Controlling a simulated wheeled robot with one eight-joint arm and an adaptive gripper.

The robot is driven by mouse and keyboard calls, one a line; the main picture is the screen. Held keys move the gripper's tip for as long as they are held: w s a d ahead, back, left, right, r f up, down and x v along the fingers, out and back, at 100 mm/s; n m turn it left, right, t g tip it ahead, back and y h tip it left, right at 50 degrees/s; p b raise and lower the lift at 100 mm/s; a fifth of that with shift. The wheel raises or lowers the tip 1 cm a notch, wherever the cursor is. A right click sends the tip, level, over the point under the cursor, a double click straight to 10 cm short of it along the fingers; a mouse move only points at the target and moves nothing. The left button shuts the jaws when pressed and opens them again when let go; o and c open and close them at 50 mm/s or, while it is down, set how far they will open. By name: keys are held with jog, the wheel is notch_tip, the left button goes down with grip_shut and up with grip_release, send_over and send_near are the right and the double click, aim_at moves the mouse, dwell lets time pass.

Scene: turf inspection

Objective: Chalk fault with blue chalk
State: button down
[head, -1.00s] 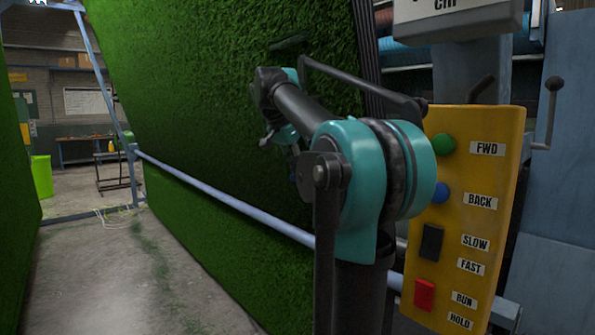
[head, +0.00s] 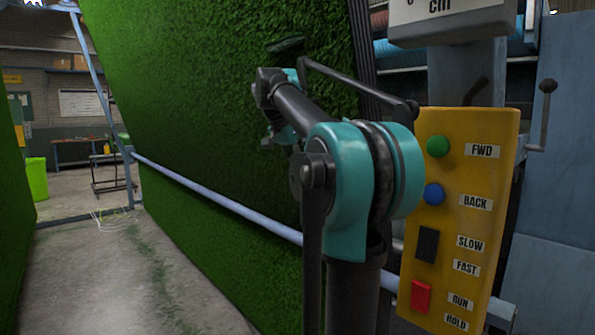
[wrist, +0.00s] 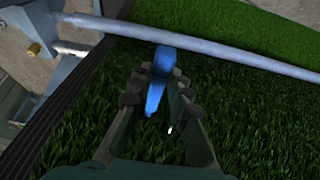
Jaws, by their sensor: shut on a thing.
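My gripper (wrist: 160,98) is shut on the blue chalk (wrist: 157,86) in the wrist view, with the chalk between its two fingers. The green turf sheet (wrist: 250,125) lies behind the chalk; I cannot tell whether the chalk touches it. A small white mark or speck (wrist: 170,129) shows beside the right finger; I cannot tell what it is.
A pale blue rail (head: 215,200) runs across the turf's front. A yellow control panel (head: 440,290) with buttons and labels stands close right of my arm. A lime bin (head: 36,178) stands far left.

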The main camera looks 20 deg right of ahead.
jog(key=shift+w+d+r, duration=0.1)
jog(key=shift+w+d, duration=0.1)
jog(key=shift+d, duration=0.25)
jog(key=shift+w, duration=0.1)
jog(key=shift+w+a, duration=0.45)
jog(key=shift+w, duration=0.35)
jog(key=shift+w, duration=0.15)
jog(key=shift+w+a, duration=0.35)
jog(key=shift+w, duration=0.45)
jog(key=shift+w, duration=0.15)
jog(key=shift+w+a, duration=0.3)
jog(key=shift+w, duration=0.55)
jog(key=shift+w, duration=0.1)
jog(key=shift+w+a, duration=0.45)
jog(key=shift+w, duration=0.3)
